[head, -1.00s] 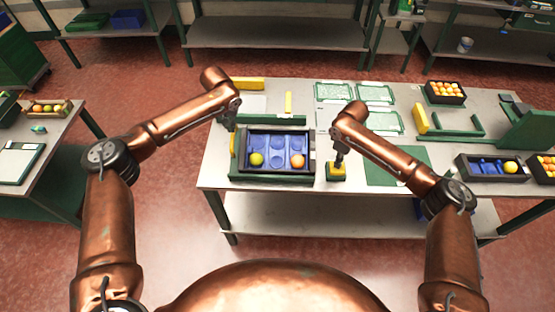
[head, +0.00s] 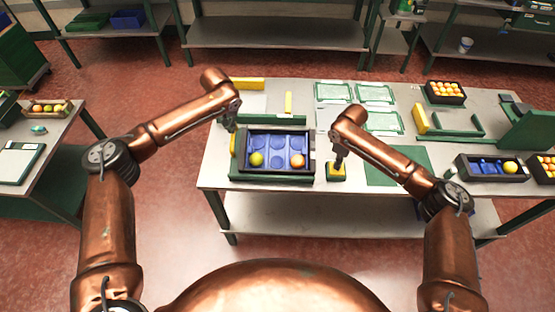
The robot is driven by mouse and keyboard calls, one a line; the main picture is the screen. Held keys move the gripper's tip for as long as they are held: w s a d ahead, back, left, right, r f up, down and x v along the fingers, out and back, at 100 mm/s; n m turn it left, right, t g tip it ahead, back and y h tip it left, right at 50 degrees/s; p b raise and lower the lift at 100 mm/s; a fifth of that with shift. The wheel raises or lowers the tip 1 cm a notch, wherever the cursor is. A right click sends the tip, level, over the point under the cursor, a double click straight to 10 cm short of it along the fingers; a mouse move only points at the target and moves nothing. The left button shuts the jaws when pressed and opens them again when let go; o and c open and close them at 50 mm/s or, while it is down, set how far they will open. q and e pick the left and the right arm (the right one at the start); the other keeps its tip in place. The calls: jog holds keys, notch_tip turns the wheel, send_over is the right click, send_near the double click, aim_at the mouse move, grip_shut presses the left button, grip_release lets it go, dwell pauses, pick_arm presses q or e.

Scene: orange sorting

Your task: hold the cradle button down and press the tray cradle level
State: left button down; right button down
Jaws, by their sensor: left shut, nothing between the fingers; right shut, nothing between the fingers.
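The tray cradle (head: 270,179) is a green frame on the table's left part. It bears a dark-rimmed tray (head: 313,150) with a blue insert of round pockets. The cradle button (head: 336,177) is a yellow-topped green box right of the cradle. My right gripper (head: 339,163) is shut, its tip down at the button's top.
A green mat (head: 395,166) lies right of the button. Beyond it stand a dark tray with a blue insert (head: 480,176) and a crate of oranges (head: 432,98). Green-framed panels (head: 333,92) lie at the back.

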aim_at(232, 138)
pick_arm(q)
jog(key=shift+s+f, duration=0.2)
jog(key=shift+f, duration=1.25)
jog(key=shift+s+f, duration=0.1)
jog(key=shift+f, duration=0.6)
jog(key=shift+s+f, duration=0.15)
jog(key=shift+f, duration=0.8)
jog(key=shift+r, duration=4.25)
pick_arm(e)
notch_tip(232, 138, up, 8)
pick_arm(q)
jog(key=shift+f, duration=0.1)
pick_arm(e)
jog(key=shift+s+f, duration=0.1)
